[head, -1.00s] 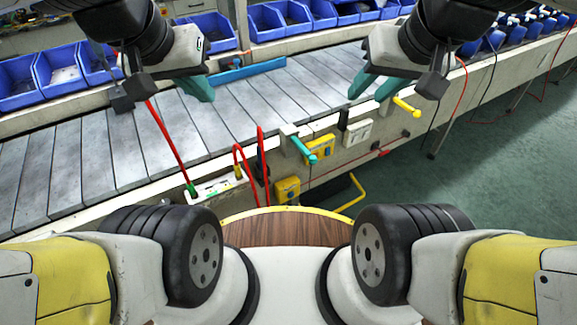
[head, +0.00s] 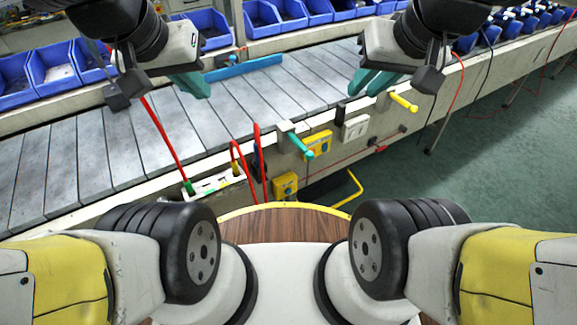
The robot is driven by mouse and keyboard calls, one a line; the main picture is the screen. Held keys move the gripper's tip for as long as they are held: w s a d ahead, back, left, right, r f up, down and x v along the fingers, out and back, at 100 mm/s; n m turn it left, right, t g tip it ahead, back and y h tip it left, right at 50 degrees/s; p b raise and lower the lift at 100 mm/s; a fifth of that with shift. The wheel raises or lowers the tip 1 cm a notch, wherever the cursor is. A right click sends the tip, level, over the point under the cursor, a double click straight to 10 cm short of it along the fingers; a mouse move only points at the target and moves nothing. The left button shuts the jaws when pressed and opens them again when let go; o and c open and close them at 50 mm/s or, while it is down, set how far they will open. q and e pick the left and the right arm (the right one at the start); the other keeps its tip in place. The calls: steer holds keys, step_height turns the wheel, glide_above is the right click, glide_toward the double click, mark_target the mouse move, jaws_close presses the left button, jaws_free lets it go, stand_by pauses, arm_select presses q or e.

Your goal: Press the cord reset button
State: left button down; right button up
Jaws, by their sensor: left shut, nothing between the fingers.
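No cord reset button can be singled out at this size. A thin red cord (head: 338,168) runs along the conveyor's side to a small red and dark fitting (head: 379,148). Near it on the side panel are a yellow box (head: 317,144), a pale box with dark marks (head: 355,127) and a lower yellow box (head: 285,185). My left gripper (head: 197,88) is shut and empty above the belt at the left. My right gripper (head: 366,86) hangs above the belt's near edge, above the pale box; its teal fingers look close together. Neither touches the boxes.
A slatted conveyor (head: 110,155) crosses the view, with blue bins (head: 52,66) behind it. A teal handle (head: 302,146), a yellow handle (head: 404,102) and red bent rods (head: 256,160) stick out at its near side.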

jaws_close()
stand_by(1.4)
